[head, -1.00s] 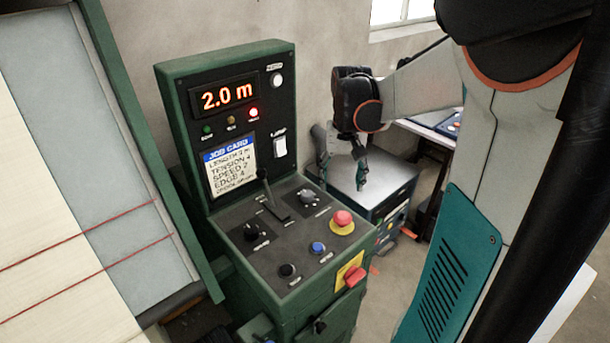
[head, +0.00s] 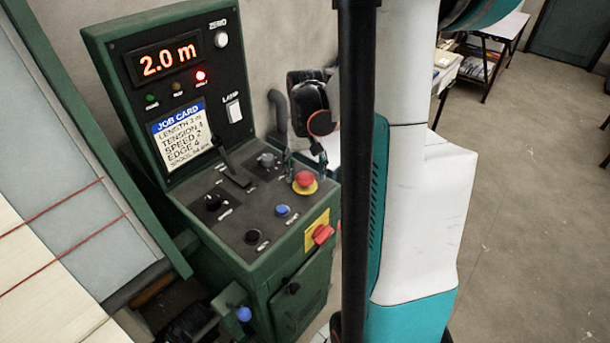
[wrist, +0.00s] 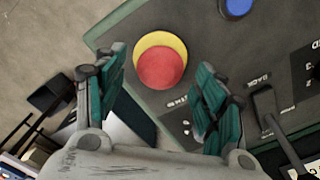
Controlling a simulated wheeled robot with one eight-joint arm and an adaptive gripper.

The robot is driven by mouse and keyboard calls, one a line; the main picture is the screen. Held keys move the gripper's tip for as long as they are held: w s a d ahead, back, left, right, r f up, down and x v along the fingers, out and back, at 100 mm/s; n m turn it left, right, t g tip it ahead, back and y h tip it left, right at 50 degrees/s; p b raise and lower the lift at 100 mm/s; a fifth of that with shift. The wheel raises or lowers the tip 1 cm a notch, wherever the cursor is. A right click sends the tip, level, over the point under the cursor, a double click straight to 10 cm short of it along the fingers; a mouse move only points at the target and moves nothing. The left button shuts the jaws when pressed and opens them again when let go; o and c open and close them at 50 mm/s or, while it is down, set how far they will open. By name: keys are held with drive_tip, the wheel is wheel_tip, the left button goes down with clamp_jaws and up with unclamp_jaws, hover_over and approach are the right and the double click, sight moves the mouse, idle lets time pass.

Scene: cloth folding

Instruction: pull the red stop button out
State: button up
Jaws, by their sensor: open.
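The red stop button (head: 305,178) is a round mushroom head on a yellow ring at the right back of the green console's sloping panel. It also shows in the wrist view (wrist: 161,70), just beyond and between my fingertips. My gripper (head: 304,163) is open, with its teal fingers pointing down at the button. In the wrist view my gripper (wrist: 162,60) has one finger on each side of the button, and nothing is held. I cannot tell whether either finger touches the button.
A red switch (head: 322,233) on a yellow plate sits on the console's front. The display (head: 168,60) reads 2.0 m. Open floor (head: 530,180) lies right.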

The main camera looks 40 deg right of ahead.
sight(305, 175)
drive_tip(key=shift+f, duration=0.5)
clamp_jaws()
drive_tip(key=shift+r+p, duration=0.4)
drive_tip(key=shift+r, duration=0.3)
unclamp_jaws()
wheel_tip(305, 175, up, 12)
idle(0.6)
